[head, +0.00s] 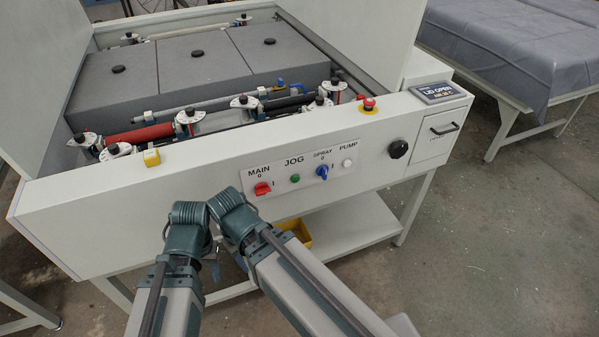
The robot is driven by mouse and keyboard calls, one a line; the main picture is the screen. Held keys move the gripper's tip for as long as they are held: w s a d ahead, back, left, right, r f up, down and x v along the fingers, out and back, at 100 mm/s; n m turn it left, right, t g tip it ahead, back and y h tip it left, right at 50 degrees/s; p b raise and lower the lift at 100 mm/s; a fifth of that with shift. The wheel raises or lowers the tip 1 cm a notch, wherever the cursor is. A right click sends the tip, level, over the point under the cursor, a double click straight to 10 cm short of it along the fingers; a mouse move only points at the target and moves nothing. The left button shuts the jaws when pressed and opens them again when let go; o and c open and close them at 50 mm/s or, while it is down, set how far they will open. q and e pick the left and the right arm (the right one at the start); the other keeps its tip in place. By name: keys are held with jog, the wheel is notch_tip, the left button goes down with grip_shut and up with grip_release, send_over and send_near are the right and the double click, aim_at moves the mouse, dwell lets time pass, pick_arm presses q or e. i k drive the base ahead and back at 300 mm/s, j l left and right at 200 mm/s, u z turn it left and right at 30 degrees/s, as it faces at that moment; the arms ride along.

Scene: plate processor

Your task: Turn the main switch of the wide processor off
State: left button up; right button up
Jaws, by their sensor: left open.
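The wide processor (210,180) stands in front of me with its lid open. On its front panel the red main switch (262,188) sits below the label MAIN, with a 0 mark above it and an I mark to its right. Its red handle looks about level, towards the I mark. My left gripper (212,268) is open and empty, below and left of the switch, apart from it and mostly hidden by my wrists. My right wrist is bent just below and left of the switch; the fingers of my right gripper cannot be made out.
To the right on the panel are the green jog button (295,178), the blue spray switch (322,171) and the white pump button (347,163). A red emergency stop (369,103) and a display (440,92) reading LID OPEN are further right. A yellow bin (296,231) stands below.

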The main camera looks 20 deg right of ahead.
aim_at(262, 188)
jog(key=k+l+z, duration=0.15)
jog(key=l, duration=0.2)
jog(key=k+l+z, duration=0.35)
jog(key=l, duration=0.4)
